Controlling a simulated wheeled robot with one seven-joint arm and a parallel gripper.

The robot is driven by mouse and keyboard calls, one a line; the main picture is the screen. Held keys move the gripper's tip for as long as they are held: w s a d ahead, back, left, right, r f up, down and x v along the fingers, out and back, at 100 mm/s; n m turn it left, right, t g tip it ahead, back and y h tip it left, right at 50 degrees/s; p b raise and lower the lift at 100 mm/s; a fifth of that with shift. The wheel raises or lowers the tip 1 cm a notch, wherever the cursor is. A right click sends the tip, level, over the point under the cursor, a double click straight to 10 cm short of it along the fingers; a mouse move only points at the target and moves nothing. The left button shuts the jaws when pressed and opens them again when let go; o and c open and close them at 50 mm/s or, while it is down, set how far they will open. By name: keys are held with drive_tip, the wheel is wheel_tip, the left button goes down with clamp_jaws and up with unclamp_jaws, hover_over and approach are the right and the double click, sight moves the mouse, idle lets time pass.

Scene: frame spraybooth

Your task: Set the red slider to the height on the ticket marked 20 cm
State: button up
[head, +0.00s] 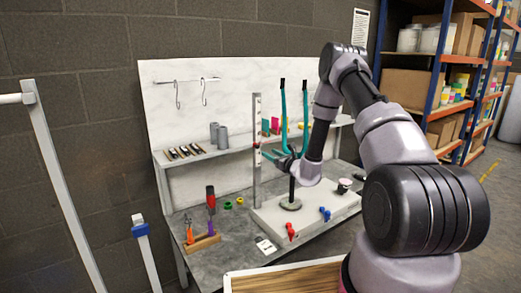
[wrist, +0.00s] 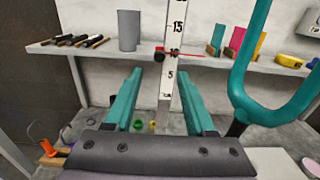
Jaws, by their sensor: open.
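A white upright scale (head: 257,165) stands behind the bench's work area; in the wrist view its strip (wrist: 178,27) shows the figures 15, 10 and 5. The red slider (wrist: 185,54) has a thin red pointer and a dark knob (wrist: 160,55), and sits at about the 10 mark. My gripper (wrist: 160,75) has teal fingers, open and empty, in front of the scale on either side of its lower part, just below the slider. In the head view my gripper (head: 274,157) is beside the scale. A small white ticket (head: 265,245) lies on the bench, its writing too small to read.
A teal two-pronged fork (head: 305,118) stands close right of my gripper, also large in the wrist view (wrist: 240,90). A shelf (head: 205,153) holds markers and grey cylinders. A tool rack (head: 203,243) and white board (head: 330,212) occupy the bench.

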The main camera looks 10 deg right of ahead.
sight(258, 146)
drive_tip(key=x, duration=0.8)
clamp_jaws()
idle(1.3)
